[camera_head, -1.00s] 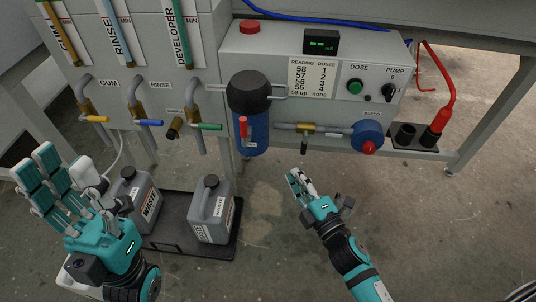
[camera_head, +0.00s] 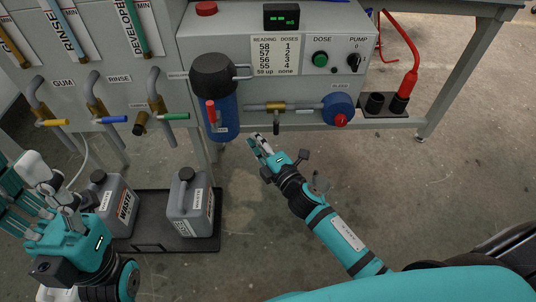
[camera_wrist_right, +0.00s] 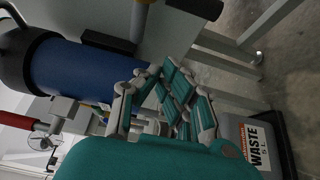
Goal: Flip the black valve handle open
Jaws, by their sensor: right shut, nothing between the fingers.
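The black valve handle (camera_head: 276,127) hangs straight down from a brass valve (camera_head: 276,107) on the horizontal grey pipe, crosswise to the pipe. In the right wrist view a black bar (camera_wrist_right: 196,8) at the top edge, beside a brass piece, looks like this handle. My right gripper (camera_head: 257,142) is shut and empty, just below and left of the handle, with a small gap visible in the head view. Its fingers also show in the right wrist view (camera_wrist_right: 170,100). My left gripper (camera_head: 30,190) is at the left edge, fingers spread, partly cut off, away from the valve.
A blue filter housing (camera_head: 222,118) with a red handle (camera_head: 211,112) stands left of the valve. A blue round cap (camera_head: 339,108) with a red knob is right of it. Grey canisters (camera_head: 189,200) stand in a black tray (camera_head: 150,245). Floor below the valve is clear.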

